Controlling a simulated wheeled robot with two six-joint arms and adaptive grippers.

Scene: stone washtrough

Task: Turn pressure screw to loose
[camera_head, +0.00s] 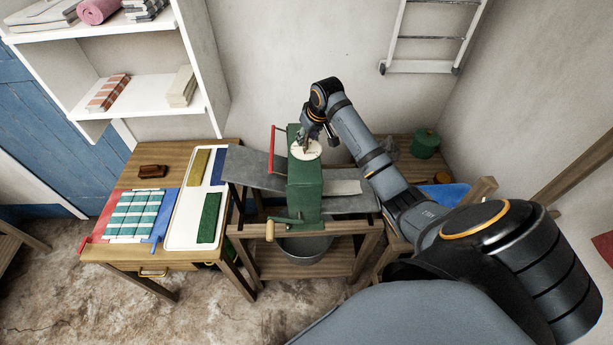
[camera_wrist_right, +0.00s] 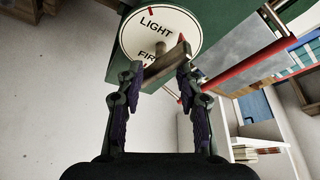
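The green mangle (camera_head: 305,190) stands on a wooden frame in the head view. Its pressure screw has a round white dial (camera_head: 306,150) on top. In the right wrist view the dial (camera_wrist_right: 160,32) reads "LIGHT" and "FIR…", the rest covered, with red marks. A brownish bar handle (camera_wrist_right: 166,66) lies slantwise across it. My right gripper (camera_head: 308,142) is over the dial; in the wrist view its fingers (camera_wrist_right: 159,75) stand well apart, one on each side of the bar. Firm contact with the bar cannot be made out. My left gripper is not in view.
A crank with a wooden grip (camera_head: 270,232) projects at the mangle's front left, and a red bar (camera_head: 272,150) at its left side. A metal basin (camera_head: 304,248) sits below. A table with folded cloths (camera_head: 130,215) and a white tray (camera_head: 181,240) stands left.

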